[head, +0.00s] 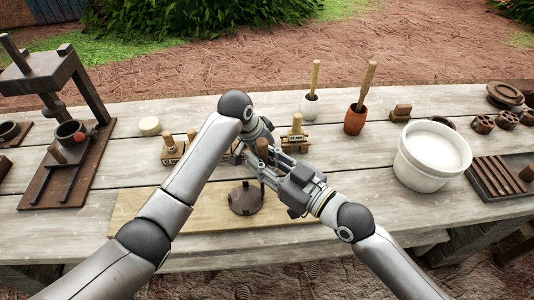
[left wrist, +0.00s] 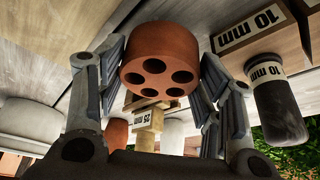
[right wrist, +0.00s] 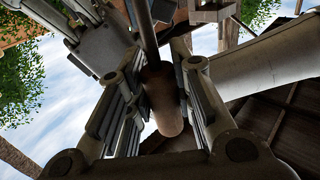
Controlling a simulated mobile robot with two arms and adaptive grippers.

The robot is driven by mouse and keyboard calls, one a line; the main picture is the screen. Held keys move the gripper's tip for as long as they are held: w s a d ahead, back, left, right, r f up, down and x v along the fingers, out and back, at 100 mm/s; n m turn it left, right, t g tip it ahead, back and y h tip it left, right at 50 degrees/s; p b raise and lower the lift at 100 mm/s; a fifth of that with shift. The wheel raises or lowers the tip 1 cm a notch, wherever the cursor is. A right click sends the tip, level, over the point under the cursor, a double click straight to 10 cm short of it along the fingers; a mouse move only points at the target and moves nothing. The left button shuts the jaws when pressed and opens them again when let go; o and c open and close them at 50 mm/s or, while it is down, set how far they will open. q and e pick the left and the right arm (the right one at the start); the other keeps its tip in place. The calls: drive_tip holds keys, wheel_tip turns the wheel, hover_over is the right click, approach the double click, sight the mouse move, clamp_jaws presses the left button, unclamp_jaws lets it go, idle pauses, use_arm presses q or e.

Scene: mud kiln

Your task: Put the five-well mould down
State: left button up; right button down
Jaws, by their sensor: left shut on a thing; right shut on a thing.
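The five-well mould (left wrist: 160,62) is a reddish-brown clay cylinder with round holes in its face, seen in the left wrist view. My left gripper (left wrist: 162,88) is shut on it, one finger on each side. In the head view the left gripper and the mould are mostly hidden behind my arms. My right gripper (head: 262,162) is shut on a brown cylindrical handle (right wrist: 163,98), which also shows upright in the head view (head: 262,149). A dark rod runs on from this handle in the right wrist view. A dark round piece (head: 246,198) sits below the right gripper.
A pale board (head: 150,213) lies at the table's front. Wooden-handled tools with size labels (head: 295,133) stand behind my grippers. A dark press (head: 50,170) stands left. A white bucket (head: 432,158), a dark ribbed tray (head: 498,178) and several small brown moulds (head: 482,124) are right.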

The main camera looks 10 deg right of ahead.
use_arm(q)
drive_tip(key=shift+f, duration=0.7)
drive_tip(key=shift+f, duration=0.15)
drive_tip(key=o, duration=1)
